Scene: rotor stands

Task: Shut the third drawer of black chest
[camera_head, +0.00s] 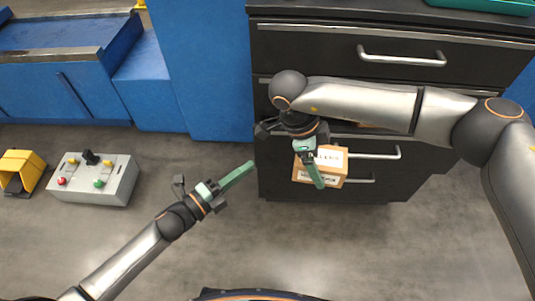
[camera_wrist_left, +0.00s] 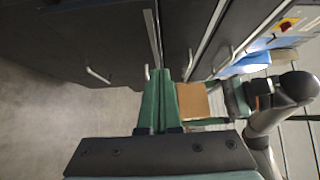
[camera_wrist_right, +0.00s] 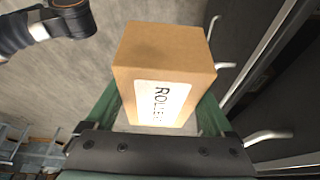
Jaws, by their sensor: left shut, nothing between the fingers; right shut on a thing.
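The black chest (camera_head: 300,50) stands at the upper right of the head view, with several drawers with silver bar handles. The third drawer's handle (camera_head: 372,155) shows right of the box; its front is partly covered by my right arm and the box. A strip behind its top edge suggests it stands slightly out, but I cannot tell how far. My right gripper (camera_head: 316,172) is shut on a cardboard box (camera_head: 331,160) with a white label, held before the lower drawers; the box (camera_wrist_right: 165,55) fills the right wrist view. My left gripper (camera_head: 246,168) is shut and empty, left of the chest.
A grey control box (camera_head: 95,180) with coloured buttons and a yellow pedal housing (camera_head: 18,170) stand on the floor at left. Blue cabinets (camera_head: 200,70) adjoin the chest. A green tray (camera_head: 485,4) lies on the chest top. The middle floor is clear.

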